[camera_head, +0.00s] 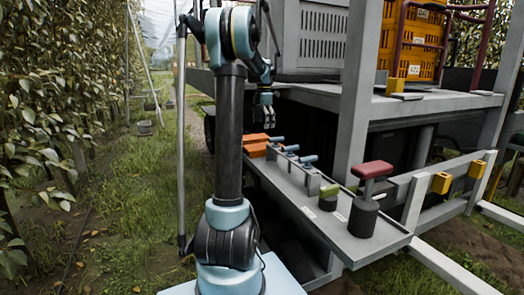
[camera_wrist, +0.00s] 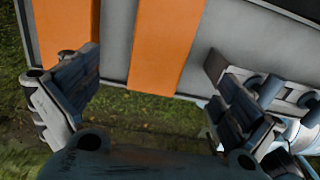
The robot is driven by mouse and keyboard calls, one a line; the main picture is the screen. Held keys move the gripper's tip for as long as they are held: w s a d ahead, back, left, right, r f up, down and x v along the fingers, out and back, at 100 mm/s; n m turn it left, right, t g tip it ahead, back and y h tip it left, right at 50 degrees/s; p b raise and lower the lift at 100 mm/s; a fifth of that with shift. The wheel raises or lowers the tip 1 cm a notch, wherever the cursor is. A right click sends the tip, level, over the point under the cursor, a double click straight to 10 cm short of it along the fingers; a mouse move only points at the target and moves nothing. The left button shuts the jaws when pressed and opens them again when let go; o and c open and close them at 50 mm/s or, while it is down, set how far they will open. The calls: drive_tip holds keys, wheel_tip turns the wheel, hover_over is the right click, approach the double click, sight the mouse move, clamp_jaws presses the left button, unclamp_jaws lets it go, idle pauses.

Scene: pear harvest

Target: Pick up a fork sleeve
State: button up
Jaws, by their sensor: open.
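Two orange pieces, which look like the fork sleeves, lie side by side at the far end of a grey tray; the nearer one (camera_head: 256,150) and the farther one (camera_head: 258,137) show in the head view. In the wrist view, one orange sleeve (camera_wrist: 167,42) runs between my fingers toward the top, and the other (camera_wrist: 62,22) is at the upper left. My gripper (camera_head: 265,105) is open and empty above the far end of the tray. Its spread fingers also show in the wrist view (camera_wrist: 152,103), with grass between them.
A grey post (camera_head: 356,90) of the platform stands close on the right. Grass lies open to the left.

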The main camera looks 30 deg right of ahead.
sight(264, 145)
wheel_tip(264, 145, down, 12)
drive_tip(key=shift+r, duration=0.2)
idle(0.4)
drive_tip(key=shift+c, duration=0.2)
drive_tip(key=c, duration=1.2)
